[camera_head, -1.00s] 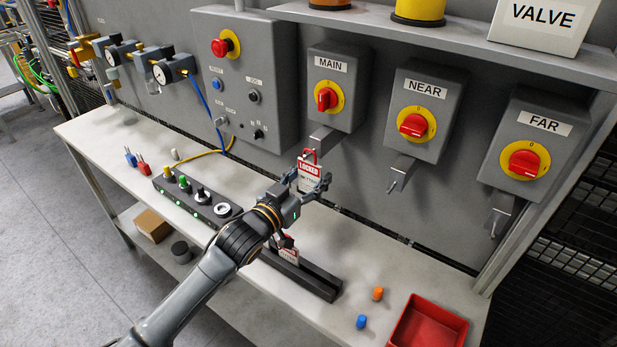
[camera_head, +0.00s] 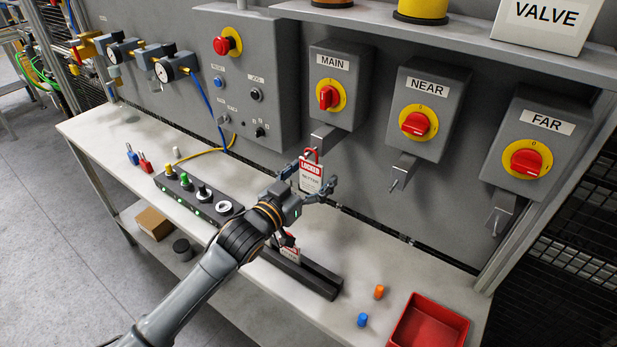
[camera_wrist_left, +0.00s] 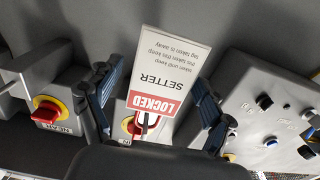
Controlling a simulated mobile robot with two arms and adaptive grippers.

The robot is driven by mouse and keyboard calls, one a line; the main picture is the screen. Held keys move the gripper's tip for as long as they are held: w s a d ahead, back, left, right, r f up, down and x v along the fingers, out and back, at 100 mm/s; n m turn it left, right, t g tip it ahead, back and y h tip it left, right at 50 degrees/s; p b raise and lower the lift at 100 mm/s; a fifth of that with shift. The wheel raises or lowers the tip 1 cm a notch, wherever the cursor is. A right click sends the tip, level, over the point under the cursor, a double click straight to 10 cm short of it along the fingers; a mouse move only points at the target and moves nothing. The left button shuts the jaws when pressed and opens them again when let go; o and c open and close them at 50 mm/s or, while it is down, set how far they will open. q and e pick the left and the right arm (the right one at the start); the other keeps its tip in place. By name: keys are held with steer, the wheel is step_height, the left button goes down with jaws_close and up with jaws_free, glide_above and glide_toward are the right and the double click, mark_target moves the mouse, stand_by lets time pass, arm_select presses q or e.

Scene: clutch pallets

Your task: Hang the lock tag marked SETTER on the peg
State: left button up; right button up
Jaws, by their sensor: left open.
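The white lock tag marked SETTER (camera_head: 311,178), with a red LOCKED band and a red loop (camera_head: 312,153), hangs upright at the peg (camera_head: 322,139) under the MAIN switch box. The loop appears to be at the peg's tip; the exact contact is too small to tell. My left gripper (camera_head: 311,183) is open, with its fingers spread on either side of the tag. In the left wrist view the tag (camera_wrist_left: 166,75) stands upside down between the two open blue-black fingers (camera_wrist_left: 157,105). My right gripper is in neither view.
Another tag (camera_head: 290,252) stands in a black slotted rack (camera_head: 315,278), partly hidden by my arm. NEAR (camera_head: 403,168) and FAR (camera_head: 502,210) pegs are empty. A red tray (camera_head: 430,338), small blue (camera_head: 362,320) and orange (camera_head: 379,292) pieces and an indicator strip (camera_head: 196,201) are on the bench.

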arm_select(q)
steer(key=v, duration=1.2)
steer(key=s+a+f+n+g+y, duration=0.2)
steer(key=s+a+f+y, duration=0.2)
steer(key=s+f, duration=0.25)
steer(key=s+a+f+n+g+y, duration=0.25)
steer(key=s+a+f, duration=0.2)
steer(key=f, duration=0.25)
steer(key=s+a+f+g+y, duration=0.2)
steer(key=s+a+f+g, duration=0.1)
steer(key=s, duration=0.5)
steer(key=s+a+f+g+y, duration=0.2)
steer(key=s+a+f+g, duration=0.2)
steer(key=s, duration=0.5)
step_height(320, 180, down, 26)
steer(key=b, duration=0.3)
steer(key=s+a+f+g+b, duration=0.2)
steer(key=s+f, duration=1.5)
steer(key=f, duration=0.4)
steer(key=shift+s+a, duration=0.2)
steer(key=shift+s, duration=0.15)
